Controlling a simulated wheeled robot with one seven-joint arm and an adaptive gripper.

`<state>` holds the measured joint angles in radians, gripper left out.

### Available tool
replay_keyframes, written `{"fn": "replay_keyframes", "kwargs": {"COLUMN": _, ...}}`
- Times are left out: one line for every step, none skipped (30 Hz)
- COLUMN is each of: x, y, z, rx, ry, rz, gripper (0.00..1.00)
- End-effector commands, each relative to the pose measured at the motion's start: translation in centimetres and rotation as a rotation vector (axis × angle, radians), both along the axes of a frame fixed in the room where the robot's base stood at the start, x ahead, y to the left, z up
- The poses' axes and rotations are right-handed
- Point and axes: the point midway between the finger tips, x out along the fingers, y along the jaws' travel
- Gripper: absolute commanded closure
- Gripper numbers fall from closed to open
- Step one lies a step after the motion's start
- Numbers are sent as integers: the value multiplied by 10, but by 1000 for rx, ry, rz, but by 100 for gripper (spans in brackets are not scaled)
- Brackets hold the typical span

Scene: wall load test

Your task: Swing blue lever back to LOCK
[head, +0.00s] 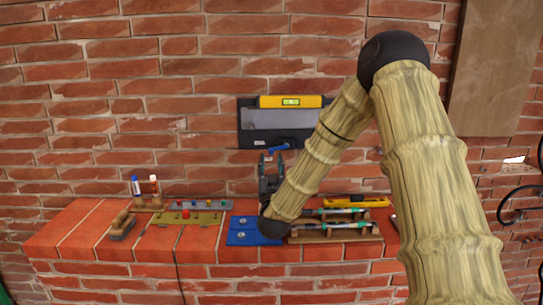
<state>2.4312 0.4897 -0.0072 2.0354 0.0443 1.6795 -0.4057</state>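The blue lever (279,148) is small and sits at the lower edge of a dark wall panel (247,122), lying nearly level with its right end slightly raised. Any LOCK marking is too small to read. My gripper (271,157) is dark and points up toward the wall, just below the lever in the picture. Its two fingers look spread apart with nothing visible between them. I cannot tell whether a fingertip touches the lever. The panel's right side is partly hidden by my arm.
A yellow spirit level (291,101) sits along the panel's top. Below, the brick ledge (80,230) holds a blue mat (243,238), a wooden rack (334,237) with pen-like tools, a yellow tool (350,201), an olive strip (188,218) and markers (136,186). A brown board (495,70) hangs right.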

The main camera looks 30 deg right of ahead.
Motion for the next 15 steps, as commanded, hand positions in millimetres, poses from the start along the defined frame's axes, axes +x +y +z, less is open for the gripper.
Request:
{"fn": "replay_keyframes", "kwargs": {"x": 5, "y": -4, "z": 5, "rx": 0, "ry": -1, "rz": -2, "gripper": 61}}
{"fn": "replay_keyframes", "kwargs": {"x": 8, "y": -6, "z": 6, "rx": 0, "ry": -1, "rz": -2, "gripper": 61}}
{"fn": "replay_keyframes", "kwargs": {"x": 12, "y": -9, "z": 8, "rx": 0, "ry": -1, "rz": -1, "gripper": 61}}
{"fn": "replay_keyframes", "kwargs": {"x": 14, "y": -10, "z": 9, "rx": 0, "ry": -1, "rz": -1, "gripper": 61}}
{"fn": "replay_keyframes", "kwargs": {"x": 17, "y": -12, "z": 10, "rx": 0, "ry": -1, "rz": -1, "gripper": 61}}
{"fn": "replay_keyframes", "kwargs": {"x": 19, "y": -14, "z": 11, "rx": -1, "ry": -1, "rz": -1, "gripper": 61}}
{"fn": "replay_keyframes", "kwargs": {"x": 21, "y": -15, "z": 11, "rx": 0, "ry": 0, "rz": -2, "gripper": 61}}
{"fn": "replay_keyframes", "kwargs": {"x": 22, "y": -16, "z": 12, "rx": 0, "ry": 0, "rz": -2, "gripper": 61}}
{"fn": "replay_keyframes", "kwargs": {"x": 23, "y": -17, "z": 12, "rx": 0, "ry": 1, "rz": -2, "gripper": 61}}
{"fn": "replay_keyframes", "kwargs": {"x": 24, "y": -18, "z": 13, "rx": 0, "ry": 0, "rz": -2, "gripper": 61}}
{"fn": "replay_keyframes", "kwargs": {"x": 25, "y": -18, "z": 13, "rx": -1, "ry": 1, "rz": -3, "gripper": 61}}
{"fn": "replay_keyframes", "kwargs": {"x": 26, "y": -19, "z": 13, "rx": -1, "ry": 1, "rz": -3, "gripper": 61}}
{"fn": "replay_keyframes", "kwargs": {"x": 26, "y": -19, "z": 13, "rx": -1, "ry": 1, "rz": -3, "gripper": 61}}
{"fn": "replay_keyframes", "kwargs": {"x": 26, "y": -19, "z": 13, "rx": -1, "ry": 1, "rz": -2, "gripper": 61}}
{"fn": "replay_keyframes", "kwargs": {"x": 26, "y": -19, "z": 13, "rx": -1, "ry": 1, "rz": -2, "gripper": 61}}
